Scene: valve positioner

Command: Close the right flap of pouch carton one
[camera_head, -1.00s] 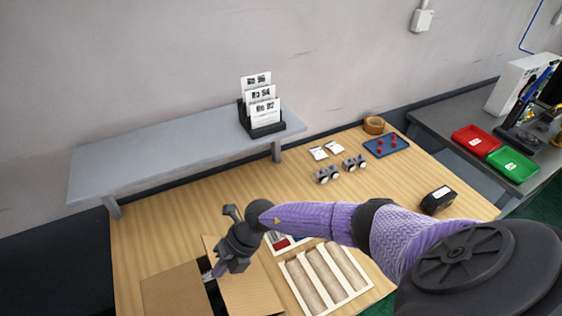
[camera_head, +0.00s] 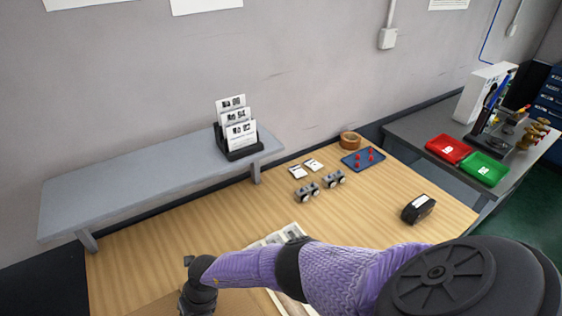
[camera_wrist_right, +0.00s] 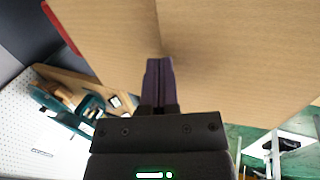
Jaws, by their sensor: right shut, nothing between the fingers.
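In the head view only a strip of brown cardboard (camera_head: 160,304), part of a carton, shows at the bottom edge. The rest of the carton is out of frame or behind my right arm. In the right wrist view a broad cardboard face (camera_wrist_right: 220,55) with a fold line fills the upper part. My right gripper (camera_wrist_right: 160,64) is shut and empty, its fingertips at or very near this cardboard; I cannot tell whether they touch. I cannot tell which flap this is. My left gripper is not in view.
A grey shelf (camera_head: 130,190) holding a card stand (camera_head: 238,140) runs along the wall. A black box-like item (camera_head: 418,208) sits at right.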

